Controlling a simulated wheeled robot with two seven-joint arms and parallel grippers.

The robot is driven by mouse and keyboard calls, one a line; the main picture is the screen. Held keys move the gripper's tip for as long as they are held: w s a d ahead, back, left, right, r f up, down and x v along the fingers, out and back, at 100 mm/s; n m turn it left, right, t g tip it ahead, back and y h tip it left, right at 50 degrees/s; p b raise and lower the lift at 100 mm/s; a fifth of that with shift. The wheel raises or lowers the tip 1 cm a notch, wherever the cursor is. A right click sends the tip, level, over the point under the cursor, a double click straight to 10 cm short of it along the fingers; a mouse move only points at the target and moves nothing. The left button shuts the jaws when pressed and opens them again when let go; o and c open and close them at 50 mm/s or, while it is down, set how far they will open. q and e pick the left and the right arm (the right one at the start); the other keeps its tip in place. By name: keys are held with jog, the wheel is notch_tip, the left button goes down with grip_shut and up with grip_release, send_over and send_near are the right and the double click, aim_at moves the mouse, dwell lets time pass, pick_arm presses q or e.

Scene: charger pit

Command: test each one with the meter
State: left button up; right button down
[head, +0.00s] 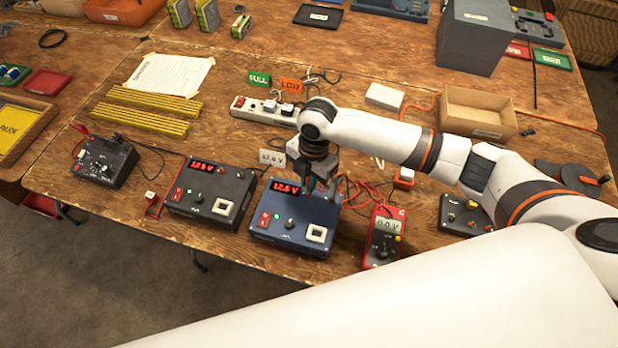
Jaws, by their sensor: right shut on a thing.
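The meter (384,235) is red with a display reading 0.0 V and lies right of the blue charger unit. The blue unit (285,235) has a red display that reads about 12.6 V. A dark unit (210,195) to its left reads about 12.8 V. My right gripper (311,184) points down over the back right part of the blue unit. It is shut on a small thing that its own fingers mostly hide. Red leads (358,190) curl beside it, near the meter. My left gripper is out of view.
A black box with clips (104,163) stands at the left. A white power strip (262,110), green FULL sign (259,79) and orange LOW sign (290,86) are behind. An open cardboard box (480,108) is at right. Yellow rulers (150,101) lie left.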

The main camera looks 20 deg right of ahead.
jog(key=shift+f, duration=0.6)
dwell(0.9)
jog(key=shift+f, duration=0.25)
dwell(0.7)
jog(key=c, duration=1)
grip_release()
notch_tip(320, 180, up, 8)
jog(key=p, duration=0.8)
jog(key=shift+f, duration=0.2)
